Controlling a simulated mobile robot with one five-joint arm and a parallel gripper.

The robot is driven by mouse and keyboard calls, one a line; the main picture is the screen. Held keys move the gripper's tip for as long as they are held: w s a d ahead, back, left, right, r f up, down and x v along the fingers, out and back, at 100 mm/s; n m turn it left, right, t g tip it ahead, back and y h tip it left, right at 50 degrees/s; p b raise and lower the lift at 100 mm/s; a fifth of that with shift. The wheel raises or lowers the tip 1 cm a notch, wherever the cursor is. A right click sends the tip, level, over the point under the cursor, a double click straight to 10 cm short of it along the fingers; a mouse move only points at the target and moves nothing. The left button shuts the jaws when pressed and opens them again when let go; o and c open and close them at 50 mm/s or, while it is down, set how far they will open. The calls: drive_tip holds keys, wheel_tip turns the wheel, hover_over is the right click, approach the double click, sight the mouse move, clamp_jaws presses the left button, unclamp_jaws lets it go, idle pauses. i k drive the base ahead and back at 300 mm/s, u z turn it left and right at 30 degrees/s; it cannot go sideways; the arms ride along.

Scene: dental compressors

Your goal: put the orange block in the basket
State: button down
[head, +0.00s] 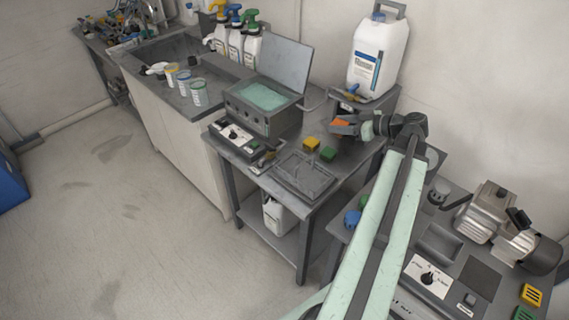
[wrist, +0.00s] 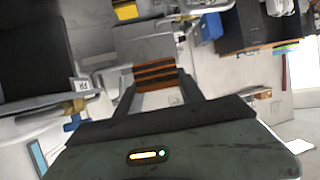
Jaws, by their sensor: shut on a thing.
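The orange block (head: 341,122) is held in my gripper (head: 335,126), above the back right of the grey table. In the wrist view the orange block (wrist: 158,74), with dark stripes, sits between the two fingers of my gripper (wrist: 160,82). My gripper is shut on it. A shallow grey tray-like basket (head: 289,182) lies on the table at its front, to the left of and below my gripper in the head view. My gripper is apart from it.
A yellow block (head: 312,142) and a green block (head: 327,154) stand on the table behind the basket. A grey machine with an open lid (head: 284,66) is at the left. A large white jug (head: 378,52) stands behind my gripper. A compressor (head: 491,210) stands at the right.

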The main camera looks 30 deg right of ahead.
sight(293, 170)
drive_tip(key=u, duration=1)
drive_tip(key=i, duration=3.45)
drive_tip(key=z, duration=3.4)
